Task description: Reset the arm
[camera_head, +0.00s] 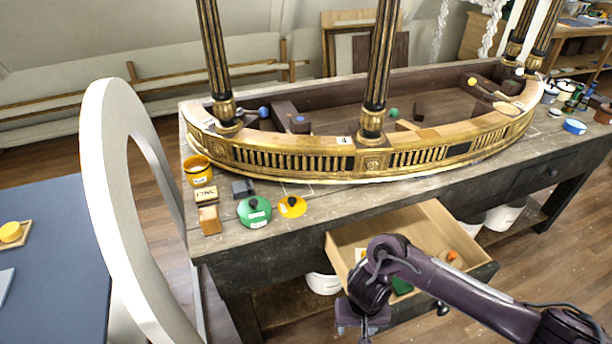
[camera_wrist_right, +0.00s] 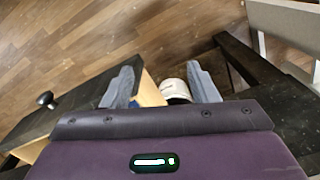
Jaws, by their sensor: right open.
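My right arm (camera_head: 455,292) comes in from the lower right of the head view, bent in front of the open drawer. My right gripper (camera_head: 362,322) hangs low at the drawer's front left corner, pointing down. In the right wrist view its two grey fingers (camera_wrist_right: 162,84) stand apart with nothing held between them. A drawer edge and a white bucket (camera_wrist_right: 175,90) show beyond the fingers, lower down. My left gripper and arm are not in view.
The wooden drawer (camera_head: 425,222) is pulled out of the dark workbench (camera_head: 285,242), with green and orange items inside. A gilt console (camera_head: 320,160) lies on the bench. A green lid (camera_head: 254,211) and a yellow lid (camera_head: 292,207) lie before it. Floor is clear at lower right.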

